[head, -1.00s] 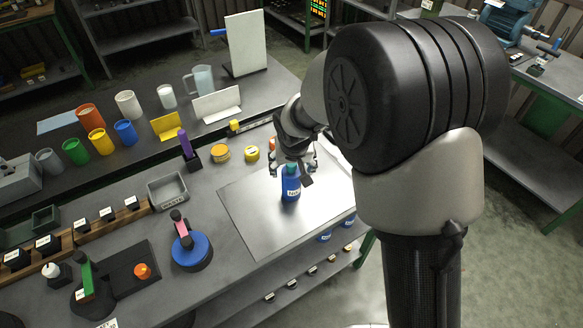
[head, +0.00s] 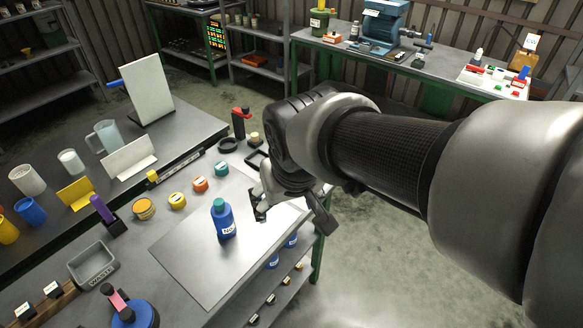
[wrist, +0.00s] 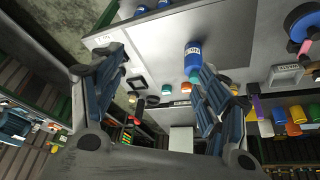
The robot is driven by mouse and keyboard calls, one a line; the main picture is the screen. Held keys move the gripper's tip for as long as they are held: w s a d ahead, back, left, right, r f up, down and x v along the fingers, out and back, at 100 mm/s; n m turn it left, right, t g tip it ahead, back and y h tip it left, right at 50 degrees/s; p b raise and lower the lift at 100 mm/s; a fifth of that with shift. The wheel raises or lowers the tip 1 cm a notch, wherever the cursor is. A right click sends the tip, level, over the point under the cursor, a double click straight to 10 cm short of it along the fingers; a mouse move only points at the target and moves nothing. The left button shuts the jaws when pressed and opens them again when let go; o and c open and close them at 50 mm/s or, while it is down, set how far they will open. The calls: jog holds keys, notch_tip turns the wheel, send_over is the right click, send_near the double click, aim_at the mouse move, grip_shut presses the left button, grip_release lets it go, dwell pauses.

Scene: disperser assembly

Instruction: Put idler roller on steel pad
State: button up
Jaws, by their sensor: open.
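The steel pad is probably the flat grey metal sheet (head: 185,258) on the bench; it also shows in the wrist view (wrist: 228,40). A blue bottle (head: 226,222) with a white label stands upright on it. I cannot make out an idler roller for certain in either view. My gripper (head: 290,210) is open and empty, over the right part of the sheet and to the right of the bottle. In the wrist view, its two fingers (wrist: 160,90) are spread wide, with the bottle (wrist: 193,58) near the right finger.
Several small round containers, one of them orange (head: 200,184), line the sheet's far edge. A black ring (head: 228,145) and a red-and-black stand (head: 240,122) are behind. A grey tray (head: 93,262) is at left. A back bench holds a blue motor (head: 386,20).

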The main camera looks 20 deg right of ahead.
jog(key=s+d, duration=0.2)
jog(key=s, duration=1.1)
jog(key=shift+d+r, duration=0.4)
jog(key=shift+w+a, duration=0.1)
jog(key=shift+w, duration=0.05)
dwell(0.3)
